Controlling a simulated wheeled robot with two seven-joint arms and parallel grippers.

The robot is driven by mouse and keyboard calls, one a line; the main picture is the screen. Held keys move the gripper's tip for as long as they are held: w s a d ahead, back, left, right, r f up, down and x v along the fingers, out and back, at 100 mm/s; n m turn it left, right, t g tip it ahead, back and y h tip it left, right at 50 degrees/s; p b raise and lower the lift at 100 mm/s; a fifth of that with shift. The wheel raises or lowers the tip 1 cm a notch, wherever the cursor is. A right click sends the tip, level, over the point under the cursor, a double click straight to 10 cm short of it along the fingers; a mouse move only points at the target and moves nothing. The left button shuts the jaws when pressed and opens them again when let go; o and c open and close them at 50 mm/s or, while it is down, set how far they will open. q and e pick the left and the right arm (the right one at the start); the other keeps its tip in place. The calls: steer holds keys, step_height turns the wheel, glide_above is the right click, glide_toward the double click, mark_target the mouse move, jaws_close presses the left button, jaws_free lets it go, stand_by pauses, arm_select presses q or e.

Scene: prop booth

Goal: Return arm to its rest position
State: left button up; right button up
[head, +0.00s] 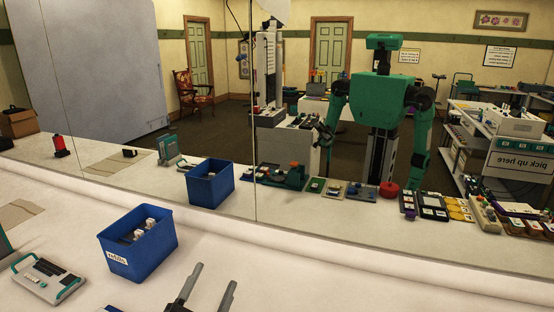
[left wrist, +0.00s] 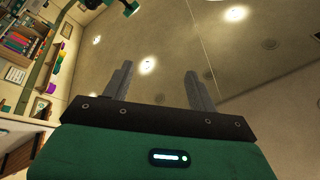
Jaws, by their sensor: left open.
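My left gripper (head: 216,275) shows at the bottom middle of the head view, its two grey fingers apart and nothing between them. It is above the white counter, right of and nearer than the blue bin. In the left wrist view the open fingers (left wrist: 158,72) point toward the ceiling, with nothing between them. My left arm behind the fingers is cut off by the lower edge of the head view. My right gripper does not show directly. My green body (head: 382,98) shows as a reflection in the mirror.
A blue bin (head: 137,252) with small pale items stands on the white counter (head: 330,285). A grey device with teal handles (head: 48,279) lies left of it. A large mirror (head: 225,120) rises behind and reflects the room and several props. The counter right of my gripper is clear.

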arm_select(q)
steer(key=s+a+f+n+g+y, duration=0.2)
steer(key=a+f+n+g+y, duration=0.25)
steer(key=f, duration=0.35)
steer(key=s+a+f+n+g+y, duration=0.3)
steer(key=a+f+n+y, duration=0.15)
steer(key=f, duration=0.25)
steer(key=s+a+f+n+g+h, duration=0.1)
steer(key=s+f+g, duration=0.45)
steer(key=s, duration=0.35)
steer(key=s+a+f+g+h, duration=0.1)
steer(key=s+f+g, duration=0.4)
steer(key=s+f, duration=0.3)
step_height(320, 180, down, 31)
steer(key=s+g, duration=0.1)
steer(key=s, duration=0.1)
steer(key=s+a+f+g, duration=0.1)
steer(key=s+a+f, duration=0.2)
steer(key=s+f, duration=1.5)
steer(key=shift+s+f, duration=0.2)
steer(key=shift+f, duration=0.05)
